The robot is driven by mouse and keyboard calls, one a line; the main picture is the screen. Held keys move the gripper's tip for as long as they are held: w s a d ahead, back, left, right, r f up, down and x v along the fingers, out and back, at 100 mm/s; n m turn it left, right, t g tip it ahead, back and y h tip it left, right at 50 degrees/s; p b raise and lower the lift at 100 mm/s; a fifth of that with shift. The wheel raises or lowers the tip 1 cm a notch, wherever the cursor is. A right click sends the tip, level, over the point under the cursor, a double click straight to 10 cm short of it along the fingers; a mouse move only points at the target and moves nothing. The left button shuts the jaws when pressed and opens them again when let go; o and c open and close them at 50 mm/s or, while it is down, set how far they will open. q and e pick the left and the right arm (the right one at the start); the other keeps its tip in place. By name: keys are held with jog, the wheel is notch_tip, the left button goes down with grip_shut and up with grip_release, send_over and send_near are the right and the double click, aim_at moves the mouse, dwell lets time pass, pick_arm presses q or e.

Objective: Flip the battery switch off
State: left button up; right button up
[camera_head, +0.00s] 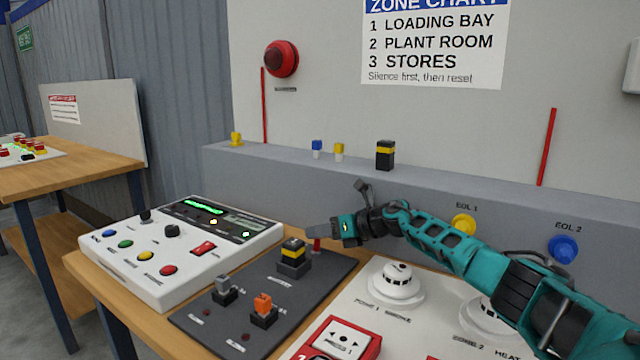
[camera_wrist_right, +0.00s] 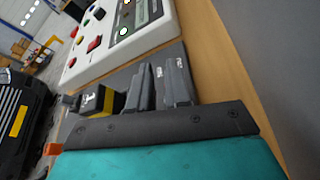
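The dark switch panel (camera_head: 222,321) lies on the wooden table. The labels are too small to read surely, so I cannot tell which is the battery switch. My left gripper is out of view.
A white control box (camera_head: 170,250) with coloured buttons stands left of the panel. White detectors (camera_head: 397,281) and a red call point (camera_head: 338,340) are on a white board to the right. A grey ledge (camera_head: 255,170) runs behind, bearing small blocks.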

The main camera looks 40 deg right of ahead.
notch_tip(320, 180, up, 18)
jog(key=p, duration=0.2)
jog(key=shift+f, duration=0.2)
dwell(0.3)
